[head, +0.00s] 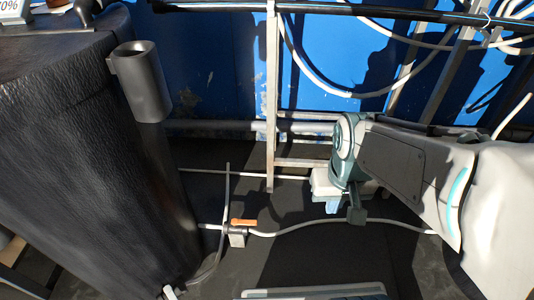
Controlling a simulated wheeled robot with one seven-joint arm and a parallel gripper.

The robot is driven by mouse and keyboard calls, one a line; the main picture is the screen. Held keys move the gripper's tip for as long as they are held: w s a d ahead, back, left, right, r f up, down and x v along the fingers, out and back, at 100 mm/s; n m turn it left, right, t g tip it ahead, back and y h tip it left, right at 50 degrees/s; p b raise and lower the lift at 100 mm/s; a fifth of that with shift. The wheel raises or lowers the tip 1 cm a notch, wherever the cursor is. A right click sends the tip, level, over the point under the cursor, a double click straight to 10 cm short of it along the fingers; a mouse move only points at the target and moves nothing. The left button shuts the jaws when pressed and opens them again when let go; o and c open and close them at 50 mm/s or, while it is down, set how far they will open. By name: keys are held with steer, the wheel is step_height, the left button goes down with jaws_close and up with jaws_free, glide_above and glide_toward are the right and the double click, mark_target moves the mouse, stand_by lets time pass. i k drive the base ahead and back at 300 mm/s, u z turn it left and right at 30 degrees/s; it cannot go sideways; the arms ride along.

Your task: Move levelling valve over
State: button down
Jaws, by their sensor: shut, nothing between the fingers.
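The levelling valve (237,234) is a small body with an orange lever handle (244,222), low down in the middle of the head view. It sits in line on a pale hose (310,225), and its handle lies roughly along the hose, pointing right. My gripper (356,214) is at the end of my arm, which reaches in from the right. It is shut and empty, to the right of the valve and clearly apart from it. The fingertips are small and partly merge with the dark background.
A large black tank (85,150) fills the left, with a dark grey cup-like holder (140,80) on its side. A metal frame post (272,90) stands behind the valve, before a blue wall (215,60). Cables hang at upper right.

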mark_target(235, 222)
steer(key=z, duration=0.3)
steer(key=i, duration=0.65)
steer(key=u, duration=1.1)
